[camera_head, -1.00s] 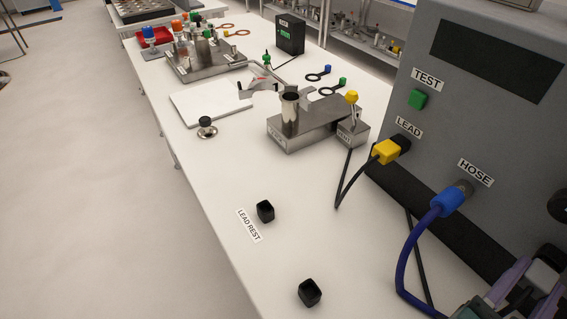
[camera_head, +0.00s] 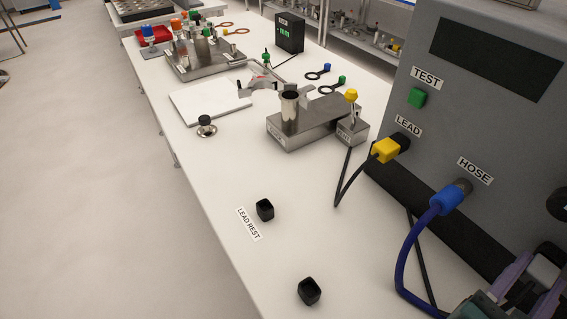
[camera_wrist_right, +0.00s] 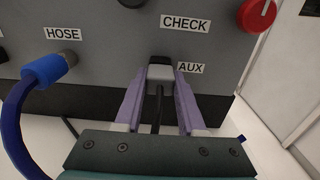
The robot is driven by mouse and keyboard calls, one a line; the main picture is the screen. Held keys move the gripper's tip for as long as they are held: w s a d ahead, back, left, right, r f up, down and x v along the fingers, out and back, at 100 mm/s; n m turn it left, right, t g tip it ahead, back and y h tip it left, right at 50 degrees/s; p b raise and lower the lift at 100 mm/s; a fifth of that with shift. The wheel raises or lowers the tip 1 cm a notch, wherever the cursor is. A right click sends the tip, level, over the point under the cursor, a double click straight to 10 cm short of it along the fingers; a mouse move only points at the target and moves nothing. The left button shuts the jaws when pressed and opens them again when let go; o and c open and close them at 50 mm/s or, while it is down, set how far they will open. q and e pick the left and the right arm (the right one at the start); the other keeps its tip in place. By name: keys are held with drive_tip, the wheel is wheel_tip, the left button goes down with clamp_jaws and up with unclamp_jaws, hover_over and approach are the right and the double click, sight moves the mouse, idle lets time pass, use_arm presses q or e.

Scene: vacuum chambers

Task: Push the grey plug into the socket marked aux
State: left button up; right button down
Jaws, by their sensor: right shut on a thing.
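My right gripper (camera_wrist_right: 160,80) is shut on the grey plug (camera_wrist_right: 159,73), its purple fingers on either side and a black cable running back from the plug. In the right wrist view, the plug is at the panel just left of the AUX label (camera_wrist_right: 191,68). The plug and fingers cover the aux socket, so I cannot tell how deep the plug sits. In the head view, my right gripper (camera_head: 528,275) shows at the bottom right corner by the grey cabinet (camera_head: 470,120); the plug is not clear there. My left gripper is not in view.
A blue hose connector (camera_wrist_right: 44,70) sits left of the gripper, and a red knob (camera_wrist_right: 258,14) is up to the right. A yellow plug (camera_head: 386,150) is at LEAD. Two black holders (camera_head: 265,209) stand on the white bench (camera_head: 215,180), whose front left is mostly clear.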

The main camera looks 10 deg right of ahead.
sight(531, 283)
drive_tip(key=shift+d, duration=0.15)
drive_tip(key=c, duration=0.7)
unclamp_jaws()
drive_tip(key=shift+o, duration=1.4)
drive_tip(key=shift+v, duration=2.2)
drive_tip(key=v, duration=0.2)
drive_tip(key=shift+a+b, duration=0.3)
drive_tip(key=shift+s+r, duration=0.1)
